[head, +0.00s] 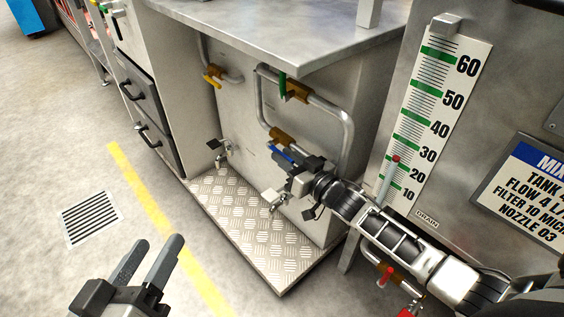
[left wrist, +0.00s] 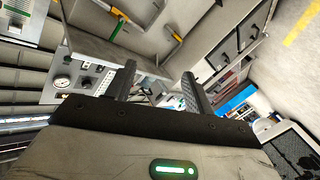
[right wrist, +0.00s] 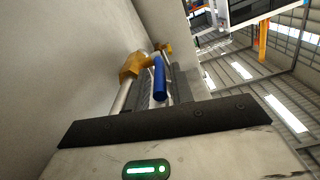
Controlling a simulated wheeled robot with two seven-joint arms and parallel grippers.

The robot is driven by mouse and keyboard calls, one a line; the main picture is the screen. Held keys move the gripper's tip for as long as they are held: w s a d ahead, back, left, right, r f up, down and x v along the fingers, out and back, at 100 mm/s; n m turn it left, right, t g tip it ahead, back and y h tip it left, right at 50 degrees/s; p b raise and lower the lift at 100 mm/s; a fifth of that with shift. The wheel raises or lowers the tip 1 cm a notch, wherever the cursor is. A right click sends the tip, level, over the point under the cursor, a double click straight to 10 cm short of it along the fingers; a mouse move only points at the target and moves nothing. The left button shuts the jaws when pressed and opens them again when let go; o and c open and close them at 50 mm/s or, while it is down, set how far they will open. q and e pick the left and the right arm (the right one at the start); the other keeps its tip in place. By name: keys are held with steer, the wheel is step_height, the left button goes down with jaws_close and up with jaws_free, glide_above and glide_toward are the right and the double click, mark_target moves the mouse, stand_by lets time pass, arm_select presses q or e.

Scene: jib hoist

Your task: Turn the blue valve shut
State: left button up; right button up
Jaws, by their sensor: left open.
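The blue valve's lever (head: 282,153) shows on the pipe at the cabinet's side in the head view, with its brass body (head: 280,135) just above. My right gripper (head: 290,160) is at this lever and hides part of it. In the right wrist view the blue lever (right wrist: 160,78) stands between the two fingers, with the brass body (right wrist: 132,66) beyond to the left. I cannot tell whether the fingers press on it. My left gripper (head: 160,257) is open and empty over the floor, away from the valve.
A green-handled valve (head: 283,86) and a yellow-handled valve (head: 212,74) sit on nearby pipes. A steel worktop (head: 290,35) overhangs them. A checker-plate step (head: 250,225) lies below. A scale board (head: 435,110) stands right. Floor at left is clear around a drain grate (head: 90,218).

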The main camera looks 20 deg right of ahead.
arm_select(q)
steer(key=shift+d+r, duration=0.1)
steer(key=shift+r, duration=0.1)
arm_select(e)
steer(key=shift+x, duration=0.85)
